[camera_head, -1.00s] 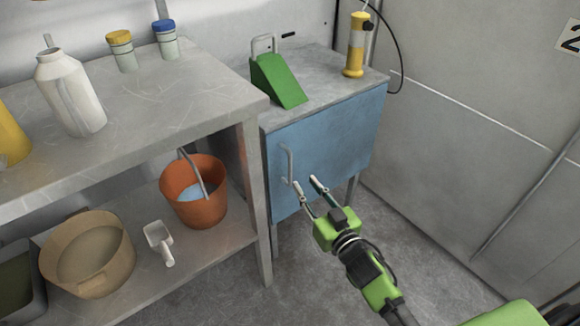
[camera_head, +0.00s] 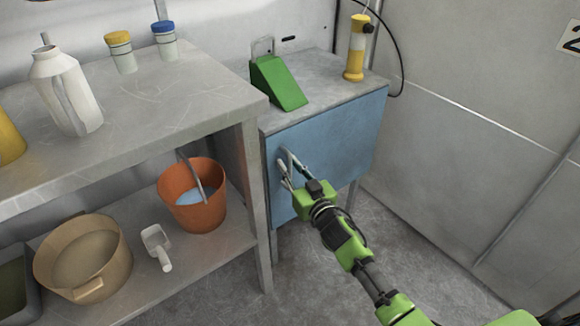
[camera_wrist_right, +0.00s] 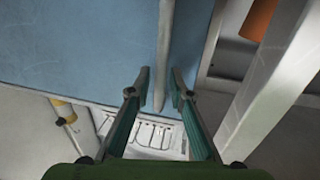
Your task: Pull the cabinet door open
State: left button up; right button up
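The cabinet (camera_head: 340,125) has a blue door, which looks shut, below its grey top. Its vertical bar handle sits near the door's left edge, mostly hidden by my gripper in the head view. My right gripper (camera_head: 284,160) is at the handle, in front of the door. In the right wrist view the handle (camera_wrist_right: 164,50) runs down between the two fingertips of my open right gripper (camera_wrist_right: 160,85). Small gaps show on both sides of the bar, so the fingers are around it but not clamped. My left gripper is not in view.
A metal shelf (camera_head: 190,110) with bottles and jars stands left of the cabinet, its leg close to the door's handle side. An orange bucket (camera_head: 190,212), tan tub (camera_head: 112,268) and scoop (camera_head: 158,245) sit on its lower level. Floor (camera_head: 385,260) in front is clear.

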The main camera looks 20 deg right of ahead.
grip_shut()
jog(key=shift+s, duration=0.1)
